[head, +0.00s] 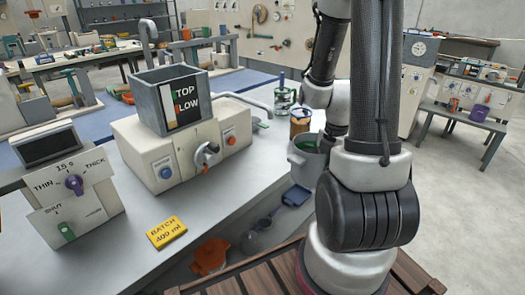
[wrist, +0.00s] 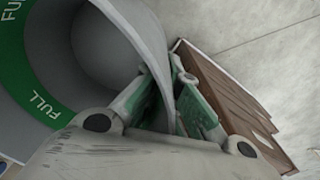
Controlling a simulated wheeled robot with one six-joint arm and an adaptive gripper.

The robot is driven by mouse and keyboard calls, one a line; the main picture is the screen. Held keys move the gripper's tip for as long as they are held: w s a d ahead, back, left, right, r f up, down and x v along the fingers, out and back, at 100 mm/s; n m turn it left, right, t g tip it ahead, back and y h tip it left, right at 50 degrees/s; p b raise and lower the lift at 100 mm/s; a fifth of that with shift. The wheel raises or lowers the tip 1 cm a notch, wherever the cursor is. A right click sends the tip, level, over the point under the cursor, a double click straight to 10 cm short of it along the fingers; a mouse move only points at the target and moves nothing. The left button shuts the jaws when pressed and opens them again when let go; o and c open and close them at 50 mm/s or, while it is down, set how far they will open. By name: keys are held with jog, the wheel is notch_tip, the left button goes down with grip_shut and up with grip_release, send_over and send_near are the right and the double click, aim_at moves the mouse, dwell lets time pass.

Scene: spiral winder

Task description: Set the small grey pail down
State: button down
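The small grey pail (head: 303,168) shows in the head view beside my arm, near the right end of the bench, with green inside its mouth. My arm covers its right side, and my gripper is hidden there. In the wrist view the pail (wrist: 110,50) fills the upper left, with a green band marked FULL inside. My gripper (wrist: 168,72) has one finger inside the pail and one outside, closed on its wall near the rim. I cannot tell whether the pail's base touches the bench.
The grey bench (head: 215,205) carries a winder machine with a hopper (head: 172,100), a dial box (head: 72,195), a yellow batch card (head: 166,232) and jars (head: 284,95). A brown slatted wooden platform (head: 240,285) stands in front. Orange and dark-blue items lie near the bench's front edge.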

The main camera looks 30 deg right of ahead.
jog(key=shift+w, duration=0.3)
jog(key=w+a, duration=0.1)
jog(key=w, duration=0.3)
jog(key=w+a, duration=0.2)
jog(key=w, duration=0.3)
jog(key=w+a, duration=0.2)
jog(key=w, duration=0.2)
jog(key=shift+w, duration=0.2)
jog(key=w, duration=0.2)
jog(key=w+a+f, duration=0.1)
jog(key=shift+f, duration=0.2)
jog(key=c, duration=2.2)
grip_release()
jog(key=shift+f, duration=0.15)
jog(key=o, duration=0.6)
jog(key=shift+c, duration=0.2)
